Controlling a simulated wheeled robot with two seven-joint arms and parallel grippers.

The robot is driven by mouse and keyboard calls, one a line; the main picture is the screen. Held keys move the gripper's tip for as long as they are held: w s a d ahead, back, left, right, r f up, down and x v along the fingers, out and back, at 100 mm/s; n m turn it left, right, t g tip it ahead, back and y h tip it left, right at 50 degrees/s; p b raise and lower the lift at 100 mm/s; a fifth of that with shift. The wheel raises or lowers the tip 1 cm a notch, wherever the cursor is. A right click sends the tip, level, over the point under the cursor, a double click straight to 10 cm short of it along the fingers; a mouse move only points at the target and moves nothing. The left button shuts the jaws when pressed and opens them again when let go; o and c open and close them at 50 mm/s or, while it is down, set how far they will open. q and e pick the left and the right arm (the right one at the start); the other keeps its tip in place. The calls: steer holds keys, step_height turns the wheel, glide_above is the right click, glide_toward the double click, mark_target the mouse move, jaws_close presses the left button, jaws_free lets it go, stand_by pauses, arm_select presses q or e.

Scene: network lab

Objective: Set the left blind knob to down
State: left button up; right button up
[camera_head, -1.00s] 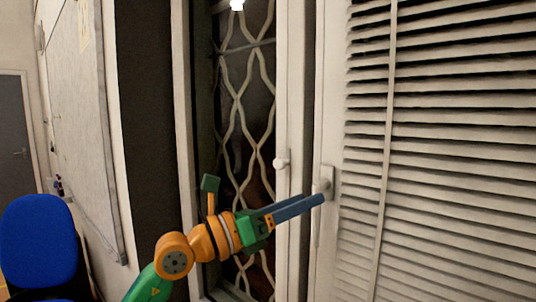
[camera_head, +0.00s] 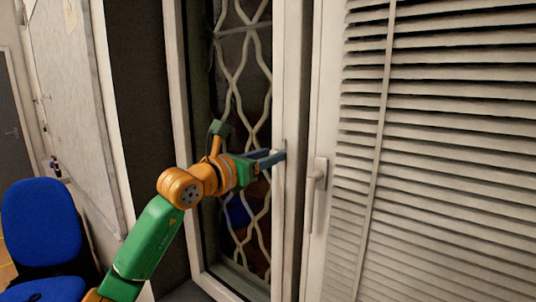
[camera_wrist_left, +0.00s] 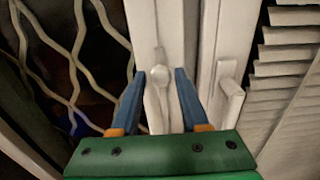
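In the left wrist view the left gripper (camera_wrist_left: 160,75) is open, a blue finger on either side of the knob. I cannot tell whether either finger touches it. My right gripper is not in view.
A white lever handle (camera_head: 318,185) sits on the neighbouring frame, right of my left gripper, with slatted blinds (camera_head: 450,150) beyond. A wavy metal grille (camera_head: 240,75) stands behind the window at left. A blue chair (camera_head: 42,225) is at lower left.

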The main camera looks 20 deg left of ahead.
arm_select(q)
jaws_close()
stand_by(1.2)
